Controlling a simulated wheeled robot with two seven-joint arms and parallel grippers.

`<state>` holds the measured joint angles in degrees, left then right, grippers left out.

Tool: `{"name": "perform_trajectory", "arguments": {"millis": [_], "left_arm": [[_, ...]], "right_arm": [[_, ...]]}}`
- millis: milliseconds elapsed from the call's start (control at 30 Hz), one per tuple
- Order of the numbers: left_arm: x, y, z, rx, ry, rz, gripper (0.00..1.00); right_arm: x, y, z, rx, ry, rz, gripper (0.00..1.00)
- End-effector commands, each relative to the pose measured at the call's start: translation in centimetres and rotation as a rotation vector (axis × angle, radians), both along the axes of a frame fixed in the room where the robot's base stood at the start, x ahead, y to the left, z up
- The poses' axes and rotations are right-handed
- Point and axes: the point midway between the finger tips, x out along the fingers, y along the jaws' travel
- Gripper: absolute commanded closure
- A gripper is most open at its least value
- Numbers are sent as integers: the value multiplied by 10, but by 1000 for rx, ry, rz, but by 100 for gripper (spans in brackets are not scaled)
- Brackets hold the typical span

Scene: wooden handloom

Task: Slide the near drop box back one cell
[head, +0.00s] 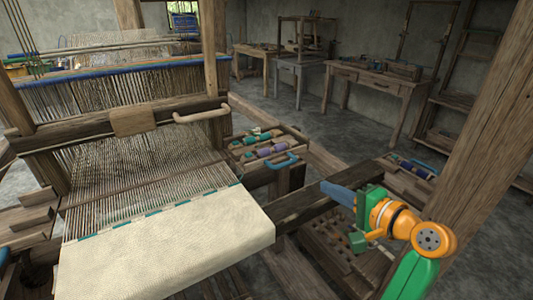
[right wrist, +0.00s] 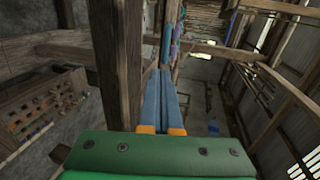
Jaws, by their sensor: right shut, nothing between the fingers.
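A wooden drop box (head: 249,160) with a blue handle (head: 281,161) stands at the right side of the loom in the head view. It has several cells with teal and purple bobbins in them. My right gripper (head: 325,186) is to the right of the box, apart from the handle, with its blue fingers pointing left. In the right wrist view the blue fingers (right wrist: 164,75) lie side by side, shut and empty. Coloured bobbins (right wrist: 168,40) show beyond the fingertips there.
A thick wooden beam (head: 303,204) runs just in front of my right fingers. A wooden post (head: 485,145) stands close on the right. Another tray with a blue handle (head: 425,168) lies behind my right arm. The woven cloth (head: 165,250) covers the loom's front.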

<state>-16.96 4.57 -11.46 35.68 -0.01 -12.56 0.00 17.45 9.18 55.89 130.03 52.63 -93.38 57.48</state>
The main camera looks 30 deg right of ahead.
Motion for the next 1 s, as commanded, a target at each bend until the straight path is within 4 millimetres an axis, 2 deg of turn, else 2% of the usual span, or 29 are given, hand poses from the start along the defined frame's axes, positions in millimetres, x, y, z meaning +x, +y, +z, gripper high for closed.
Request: {"name": "perform_trajectory", "arguments": {"millis": [100,467,567,1000], "left_arm": [[-1,0,0,-1,2,0,53],[-6,0,0,1,13,0,53],[-6,0,1,1,12,0,53],[-4,0,7,1,8,0,53]], "right_arm": [[-4,1,7,2,-15,-2,100],[-1,2,6,4,-15,-1,100],[12,3,3,7,-15,1,100],[103,10,-19,4,-13,1,100]]}}
